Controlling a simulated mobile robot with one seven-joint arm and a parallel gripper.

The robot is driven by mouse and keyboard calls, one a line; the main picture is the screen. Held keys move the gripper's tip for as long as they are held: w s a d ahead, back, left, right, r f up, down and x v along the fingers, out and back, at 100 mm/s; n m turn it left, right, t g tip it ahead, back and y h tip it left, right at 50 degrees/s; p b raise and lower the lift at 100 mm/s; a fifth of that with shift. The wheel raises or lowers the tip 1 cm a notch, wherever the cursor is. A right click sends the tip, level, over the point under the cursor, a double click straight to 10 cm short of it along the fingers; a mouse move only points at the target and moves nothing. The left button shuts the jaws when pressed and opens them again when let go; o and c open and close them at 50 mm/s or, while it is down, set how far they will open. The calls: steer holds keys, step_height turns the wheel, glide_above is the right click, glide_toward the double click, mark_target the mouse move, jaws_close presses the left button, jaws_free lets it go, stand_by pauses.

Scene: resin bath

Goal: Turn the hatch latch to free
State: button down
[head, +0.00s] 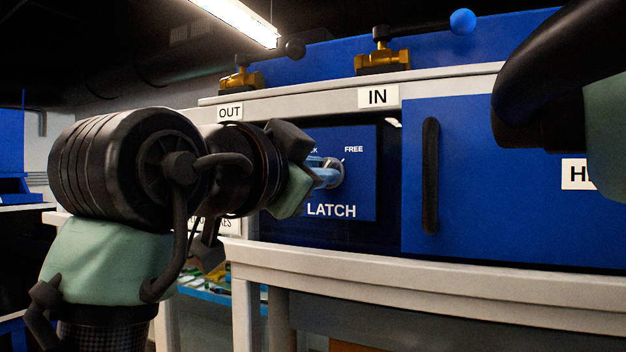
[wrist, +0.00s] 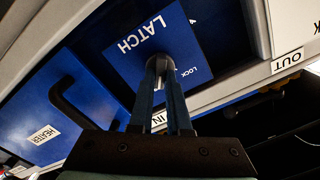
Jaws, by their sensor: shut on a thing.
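The latch is a grey knob (wrist: 158,64) on a blue panel marked LATCH (head: 357,188). The panel has FREE at its upper right in the head view, with a LOCK label partly hidden behind my arm. The panel also shows in the wrist view (wrist: 140,32), turned over, with LOCK beside the knob. My gripper (head: 324,177) reaches the knob from the left, its narrow blue fingers (wrist: 168,95) shut on it. The fingers and hand cover much of the knob, and I cannot tell which label it points to.
A blue hatch door (head: 480,190) with a black upright handle (head: 430,175) is right of the panel. Brass valves with levers stand above the OUT sign (head: 230,113) and IN sign (head: 378,97). A pale ledge (head: 400,285) runs below the panel.

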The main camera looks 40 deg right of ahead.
steer(key=shift+m, duration=1)
steer(key=c, duration=0.9)
jaws_free()
steer(key=shift+o, duration=0.2)
steer(key=b+v, duration=0.5)
steer(key=v, duration=0.8)
steer(key=shift+b, duration=0.4)
